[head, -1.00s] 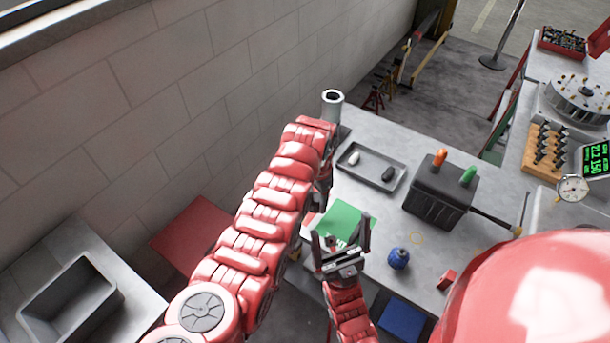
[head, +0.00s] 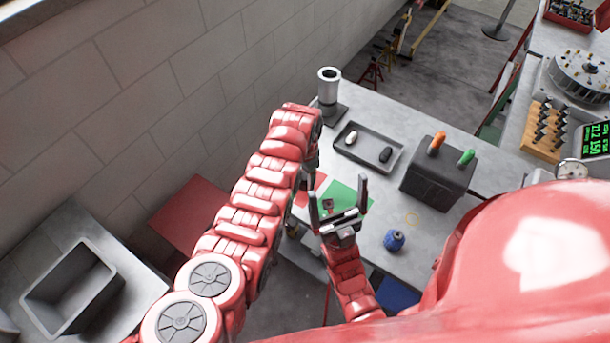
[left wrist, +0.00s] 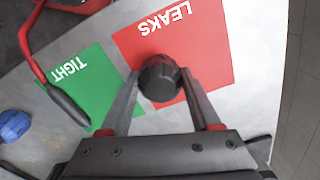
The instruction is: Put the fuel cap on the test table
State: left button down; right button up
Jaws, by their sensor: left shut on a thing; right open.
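The fuel cap (left wrist: 160,78) is a round black cap held between the fingers of my left gripper (left wrist: 160,90) in the left wrist view. It appears over the red LEAKS patch (left wrist: 200,45); its height above is hard to tell. The green TIGHT patch (left wrist: 85,85) lies beside the red one on the grey table (head: 450,215). In the head view my left arm hides the cap and most of the left gripper, while the green patch (head: 353,192) shows partly. My right gripper (head: 338,202) is open, in front of the green patch as seen from the head.
A blue knobbed object (head: 395,240) stands on the table. Behind are a black box (head: 437,180) with orange and green knobs, a tray (head: 370,165) with small light and dark pieces, and a metal cylinder (head: 329,90). A grey bin (head: 70,285) stands at left.

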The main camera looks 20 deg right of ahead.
pick_arm(q)
jog(key=shift+c, duration=2.2)
grip_release()
jog(key=shift+w+f, duration=0.1)
jog(key=o, duration=0.3)
jog(key=shift+d+f, duration=0.1)
jog(key=shift+d, duration=0.05)
jog(key=shift+r, duration=0.2)
